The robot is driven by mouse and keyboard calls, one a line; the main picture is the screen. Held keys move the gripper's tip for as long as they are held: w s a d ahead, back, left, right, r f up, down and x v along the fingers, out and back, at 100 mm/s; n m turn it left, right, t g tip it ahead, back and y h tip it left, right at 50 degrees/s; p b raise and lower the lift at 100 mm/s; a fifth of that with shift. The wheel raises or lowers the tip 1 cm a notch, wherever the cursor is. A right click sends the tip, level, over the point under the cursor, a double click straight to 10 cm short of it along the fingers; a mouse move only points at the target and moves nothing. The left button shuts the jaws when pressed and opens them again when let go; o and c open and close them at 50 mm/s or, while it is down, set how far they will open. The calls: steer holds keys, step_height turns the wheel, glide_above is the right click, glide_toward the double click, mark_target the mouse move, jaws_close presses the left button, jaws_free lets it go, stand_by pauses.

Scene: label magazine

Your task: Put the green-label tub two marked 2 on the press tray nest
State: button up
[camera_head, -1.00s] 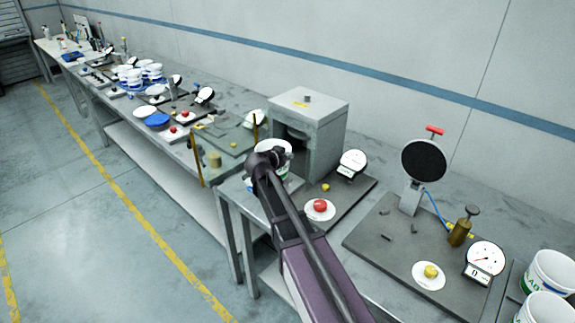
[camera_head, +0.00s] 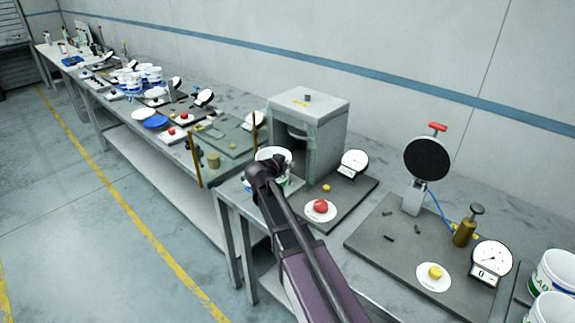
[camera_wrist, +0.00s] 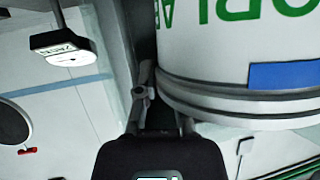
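My gripper (camera_head: 268,165) is at the left front of the grey press housing, shut on the near rim of a white tub (camera_head: 274,153). In the wrist view the tub fills the upper right, with green lettering upside down and a blue patch (camera_wrist: 284,75). One gripper finger (camera_wrist: 145,95) shows beside the rim; the other is mostly hidden by the tub. The grey press tray (camera_head: 294,186) shows partly beneath the tub, in front of the press opening. Whether the tub touches it cannot be told. No number 2 is readable.
The press housing (camera_head: 320,120) stands right behind the tub. A dark board with a red button (camera_head: 320,206) and a dial (camera_head: 354,163) lies to the right. Yellow posts (camera_head: 195,160) stand left. More white tubs (camera_head: 553,272) stand at the far right.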

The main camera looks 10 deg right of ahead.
steer(key=shift+o, duration=1.2)
steer(key=shift+r, duration=0.15)
steer(key=shift+s+r+p, duration=0.1)
steer(key=shift+r+p, duration=0.05)
steer(key=shift+p, duration=0.15)
steer(key=p+v, duration=0.4)
steer(key=v, duration=0.7)
steer(key=shift+s+a, duration=0.25)
steer(key=shift+a, duration=0.05)
